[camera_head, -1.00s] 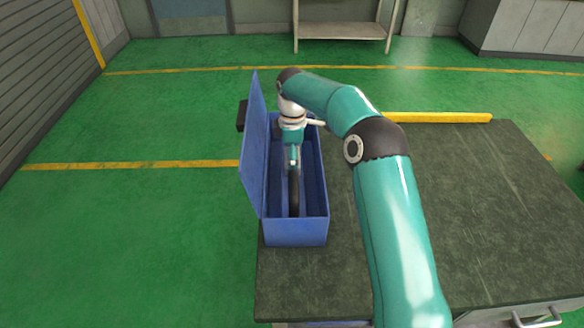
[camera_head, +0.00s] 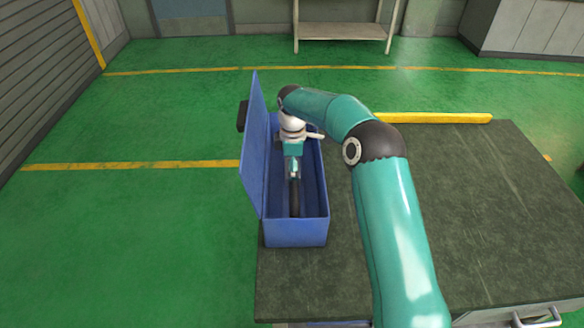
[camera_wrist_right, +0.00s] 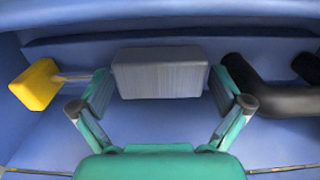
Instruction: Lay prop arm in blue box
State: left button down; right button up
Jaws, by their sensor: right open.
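The blue box (camera_head: 296,232) stands at the table's left edge with its lid (camera_head: 254,145) open and upright on the left side. My right gripper (camera_head: 294,168) reaches down into it. In the right wrist view the gripper (camera_wrist_right: 161,90) is open, its two fingers spread on either side of a grey block (camera_wrist_right: 160,72). A yellow end piece on a thin rod (camera_wrist_right: 36,84) lies left of the block, and a thick black bent tube (camera_wrist_right: 265,92) lies right of it. These look like parts of the prop arm, lying inside the box. A dark part (camera_head: 294,200) also shows there in the head view. My left gripper is not in view.
The dark table (camera_head: 480,210) is bare to the right of my arm. A yellow bar (camera_head: 435,118) lies along its far edge. Green floor surrounds the table, and a shelf (camera_head: 343,31) stands at the back.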

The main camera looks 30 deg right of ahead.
notch_tip(320, 180, up, 12)
jog(key=shift+p, duration=0.45)
jog(key=shift+a, duration=0.1)
dwell(0.5)
